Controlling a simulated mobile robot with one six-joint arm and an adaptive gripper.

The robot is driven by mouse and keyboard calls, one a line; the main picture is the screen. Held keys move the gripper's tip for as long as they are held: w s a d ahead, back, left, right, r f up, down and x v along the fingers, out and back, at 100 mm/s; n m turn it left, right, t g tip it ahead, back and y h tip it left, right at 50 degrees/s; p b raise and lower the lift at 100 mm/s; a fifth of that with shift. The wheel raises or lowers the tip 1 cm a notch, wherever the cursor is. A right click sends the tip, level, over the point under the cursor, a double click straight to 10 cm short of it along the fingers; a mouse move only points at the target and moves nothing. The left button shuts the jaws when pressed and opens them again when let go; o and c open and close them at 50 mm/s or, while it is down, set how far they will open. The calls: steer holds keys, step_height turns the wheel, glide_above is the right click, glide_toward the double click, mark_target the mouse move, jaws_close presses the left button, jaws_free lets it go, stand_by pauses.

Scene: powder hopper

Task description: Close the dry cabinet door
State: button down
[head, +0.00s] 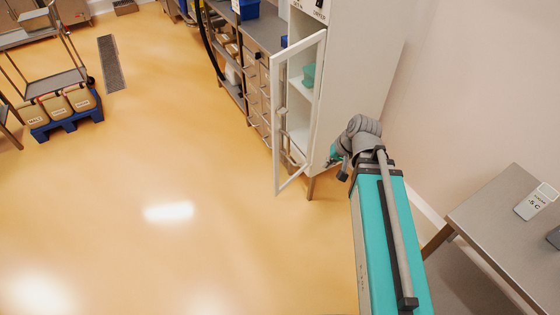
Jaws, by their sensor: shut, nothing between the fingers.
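The dry cabinet (360,65) is a tall white cabinet against the right wall. Its white-framed glass door (277,125) stands open, swung out to the left toward the room. Through the opening I see shelves with a green container (309,75). My arm reaches from the bottom right toward the cabinet's lower front. My gripper (330,161) is small in the picture, near the cabinet's bottom corner to the right of the open door's lower edge. It is shut and holds nothing. I cannot tell whether it touches the cabinet.
A steel bench with drawers (255,75) stands left of the cabinet. A steel table (500,220) with a label block (537,201) is at the right. A cart (55,85) and a blue pallet with containers (68,122) stand at the upper left. The floor left of the door is clear.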

steer(key=w+a+f+m+t+y+b, duration=0.25)
steer(key=w+a+f+y+b, duration=0.3)
steer(key=f+b, duration=0.75)
steer(key=m+t+y+b, duration=0.5)
steer(key=t+b, duration=0.2)
steer(key=b, duration=1.5)
glide_toward(275, 149)
steer(key=v, duration=0.6)
steer(key=shift+r, duration=0.25)
steer(key=shift+r+h, duration=0.1)
steer(key=shift+h, duration=0.15)
steer(key=x, duration=1.3)
steer(key=shift+w+a, duration=0.15)
steer(key=shift+a, duration=0.25)
